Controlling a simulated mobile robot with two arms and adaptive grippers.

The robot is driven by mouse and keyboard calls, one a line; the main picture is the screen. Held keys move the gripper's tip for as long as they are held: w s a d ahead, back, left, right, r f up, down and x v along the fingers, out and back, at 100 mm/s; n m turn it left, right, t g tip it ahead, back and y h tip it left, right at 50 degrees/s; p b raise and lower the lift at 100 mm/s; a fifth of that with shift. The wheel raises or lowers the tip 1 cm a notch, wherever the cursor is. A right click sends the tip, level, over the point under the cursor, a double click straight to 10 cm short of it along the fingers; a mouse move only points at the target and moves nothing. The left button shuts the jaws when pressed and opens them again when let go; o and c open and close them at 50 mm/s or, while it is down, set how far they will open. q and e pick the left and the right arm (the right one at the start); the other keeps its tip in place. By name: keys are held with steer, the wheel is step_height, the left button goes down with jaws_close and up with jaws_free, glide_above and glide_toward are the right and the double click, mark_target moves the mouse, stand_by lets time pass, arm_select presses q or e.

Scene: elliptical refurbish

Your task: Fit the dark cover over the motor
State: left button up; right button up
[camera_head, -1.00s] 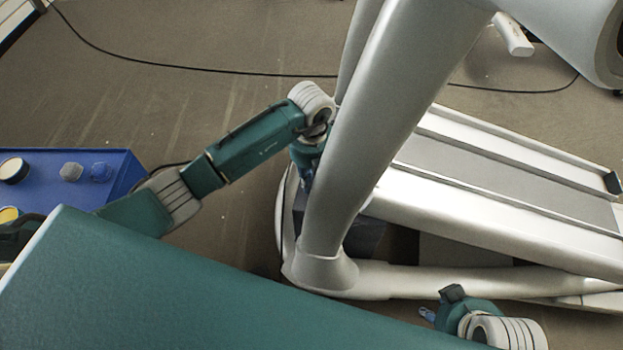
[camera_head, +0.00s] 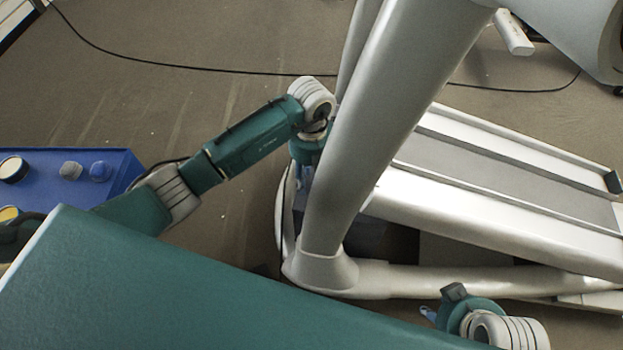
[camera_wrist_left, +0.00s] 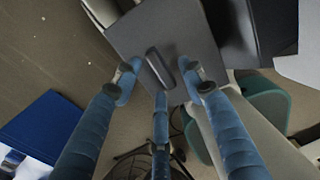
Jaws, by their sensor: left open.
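The dark cover (camera_wrist_left: 185,28) shows in the left wrist view as a dark grey panel with a raised dark handle (camera_wrist_left: 158,65). My left gripper (camera_wrist_left: 162,88) is open, its blue fingers spread around the handle with gaps visible. In the head view a dark box-like face (camera_head: 370,238) shows low inside the white frame; it may be the same cover. The frame tube hides most of my left gripper there. The motor cannot be made out. My right gripper (camera_head: 429,313) is at the bottom right, only its blue tips showing; its opening is unclear.
The elliptical's thick white frame tube (camera_head: 385,115) stands beside my left wrist. A white rail with a grey bed (camera_head: 500,165) extends right. A blue box (camera_head: 75,190) with round items stands at the left. A black cable (camera_head: 240,72) crosses the floor.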

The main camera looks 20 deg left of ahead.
arm_select(q)
step_height(320, 180, up, 11)
stand_by(0.3)
steer(key=shift+f, duration=0.1)
